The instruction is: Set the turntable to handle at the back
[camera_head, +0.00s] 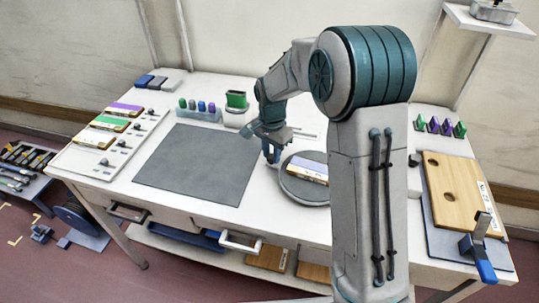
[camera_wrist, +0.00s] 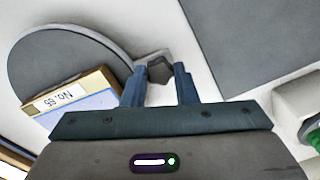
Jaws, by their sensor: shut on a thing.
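The turntable (camera_head: 302,191) is a dark round disc with a pale rim, right of the middle of the white table. It also shows at the left of the wrist view (camera_wrist: 45,50). A wooden-edged block (camera_head: 308,168) with a lilac top and a "No. 65" label lies on it; it shows in the wrist view too (camera_wrist: 75,100). My gripper (camera_head: 271,155) is at the turntable's back-left edge. In the wrist view its blue fingers (camera_wrist: 160,78) are shut on a dark grey handle (camera_wrist: 158,64) at the rim. The fingers hide part of the handle.
A grey mat (camera_head: 197,165) lies left of the turntable. Behind are a rack of coloured pegs (camera_head: 199,113) and a green-topped container (camera_head: 236,105). At the right, a wooden board (camera_head: 455,195) lies near a blue-handled clamp (camera_head: 478,258). My arm hides part of the table.

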